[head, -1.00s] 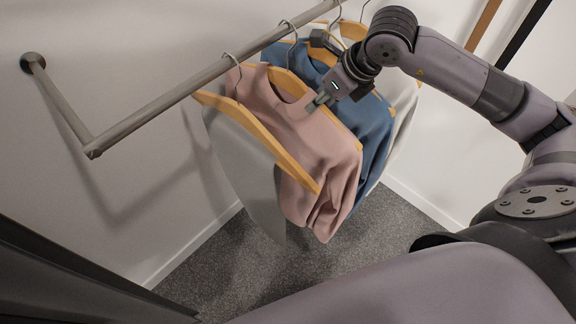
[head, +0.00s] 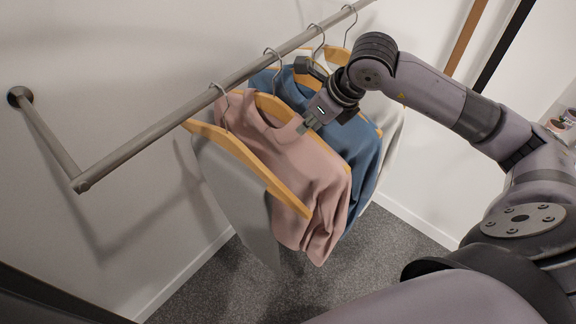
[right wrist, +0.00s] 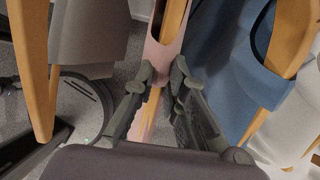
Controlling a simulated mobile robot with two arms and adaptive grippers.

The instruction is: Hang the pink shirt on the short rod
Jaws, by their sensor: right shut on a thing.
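The pink shirt (head: 312,175) hangs on a wooden hanger among other garments on a metal rod (head: 150,134), with a grey garment in front and a blue one behind. The hook of its hanger is over the rod. My right gripper (head: 308,126) is at the shirt's upper right shoulder. In the right wrist view the fingers (right wrist: 160,85) are shut on the pink shirt (right wrist: 165,50) and its wooden hanger. My left gripper is not in view. I cannot tell whether this rod is the short one.
A grey garment (head: 232,185) hangs nearest the rod's free end. A blue garment (head: 364,145) and a pale one (head: 396,150) hang behind the pink shirt. The rod's left part is bare up to its wall bracket (head: 20,97). Carpet (head: 335,275) shows below.

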